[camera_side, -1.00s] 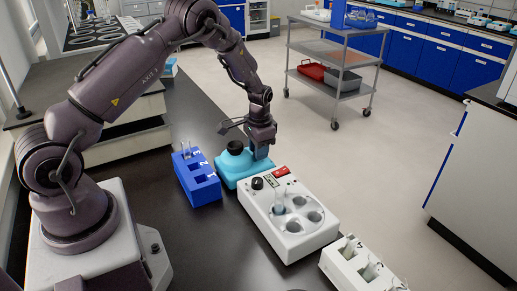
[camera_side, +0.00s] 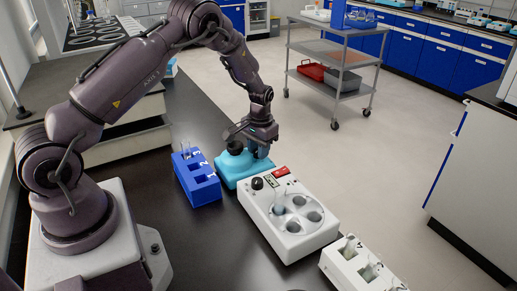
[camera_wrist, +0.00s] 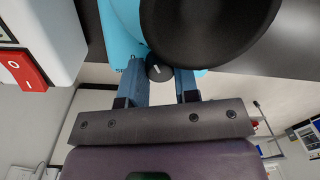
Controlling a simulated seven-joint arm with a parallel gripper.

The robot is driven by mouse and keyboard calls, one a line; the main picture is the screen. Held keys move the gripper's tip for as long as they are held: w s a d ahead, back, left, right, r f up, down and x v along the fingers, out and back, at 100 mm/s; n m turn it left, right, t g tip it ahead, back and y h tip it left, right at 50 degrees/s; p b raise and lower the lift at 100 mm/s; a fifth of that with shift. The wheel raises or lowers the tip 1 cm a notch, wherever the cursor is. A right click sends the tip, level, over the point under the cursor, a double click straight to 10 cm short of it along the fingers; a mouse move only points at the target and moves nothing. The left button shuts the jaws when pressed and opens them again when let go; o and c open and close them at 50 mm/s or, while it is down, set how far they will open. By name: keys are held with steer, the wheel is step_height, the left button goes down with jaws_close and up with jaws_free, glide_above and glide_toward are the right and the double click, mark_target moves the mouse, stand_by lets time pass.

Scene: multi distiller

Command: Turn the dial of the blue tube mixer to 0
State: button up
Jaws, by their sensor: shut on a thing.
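The blue tube mixer (camera_side: 228,173) stands on the dark bench, with a round black cup (camera_side: 235,147) on top. In the wrist view its light blue body (camera_wrist: 122,35) is at the top, and the black cup (camera_wrist: 205,25) fills the upper right. The small black dial (camera_wrist: 158,68) with a white pointer mark shows between my fingers. My gripper (camera_wrist: 160,78) is shut on the dial, one finger on each side. In the side view my gripper (camera_side: 261,150) is at the mixer's right end and hides the dial. The dial's scale cannot be read.
A blue tube rack (camera_side: 197,183) stands close to the mixer's left. A white centrifuge-like device (camera_side: 290,225) with a red switch (camera_side: 281,172) stands close in front. A white tube rack (camera_side: 362,265) is farther right. Open bench lies in front of the blue rack.

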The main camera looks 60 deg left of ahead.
steer(key=o, duration=0.9)
steer(key=shift+r, duration=0.1)
steer(key=r, duration=1.3)
steer(key=shift+w+d, duration=0.1)
steer(key=shift+d, duration=0.15)
